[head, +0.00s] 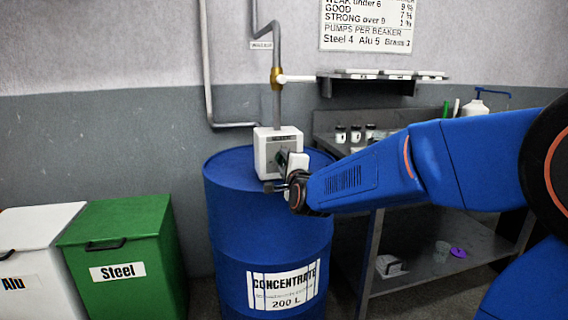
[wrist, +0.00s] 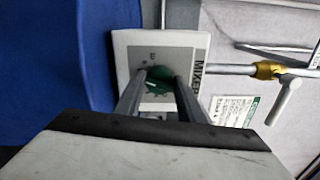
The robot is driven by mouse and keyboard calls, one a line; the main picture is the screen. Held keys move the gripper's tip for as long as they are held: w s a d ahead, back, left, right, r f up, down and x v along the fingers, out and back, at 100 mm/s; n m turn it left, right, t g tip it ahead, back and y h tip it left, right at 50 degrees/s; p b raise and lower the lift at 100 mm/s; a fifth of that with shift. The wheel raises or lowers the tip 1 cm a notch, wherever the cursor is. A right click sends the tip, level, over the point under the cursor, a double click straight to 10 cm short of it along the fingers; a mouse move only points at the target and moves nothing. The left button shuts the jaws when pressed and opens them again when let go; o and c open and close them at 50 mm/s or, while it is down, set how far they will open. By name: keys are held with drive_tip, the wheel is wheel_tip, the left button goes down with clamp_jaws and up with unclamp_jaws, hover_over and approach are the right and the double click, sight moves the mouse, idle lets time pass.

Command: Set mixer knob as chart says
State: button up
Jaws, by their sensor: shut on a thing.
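The mixer (head: 267,147) is a white box on top of the blue concentrate drum (head: 225,200). In the wrist view its face (wrist: 188,48) carries the word MIXER and a green round knob (wrist: 158,82). My gripper (wrist: 160,80) is shut on the knob, one finger on each side. In the head view my gripper (head: 283,163) reaches the mixer front and hides most of the knob. The knob's setting cannot be read. The wall chart (head: 380,25) is partly cut off at the top; it shows WEAK under 6, GOOD, STRONG over 9, with percentages beside them.
A pipe with a brass valve (head: 277,77) and white lever (head: 298,79) rises above the mixer. A grey bench (head: 470,255) with several small jars is at right, under a wall shelf (head: 385,76). Green Steel (head: 118,225) and white Alu (head: 40,235) bins stand left.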

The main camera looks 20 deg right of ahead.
drive_tip(key=m, duration=0.5)
drive_tip(key=shift+m, duration=0.3)
drive_tip(key=shift+f, duration=0.1)
idle(0.3)
drive_tip(key=o, duration=1)
drive_tip(key=s, duration=1.7)
drive_tip(key=shift+s, duration=0.25)
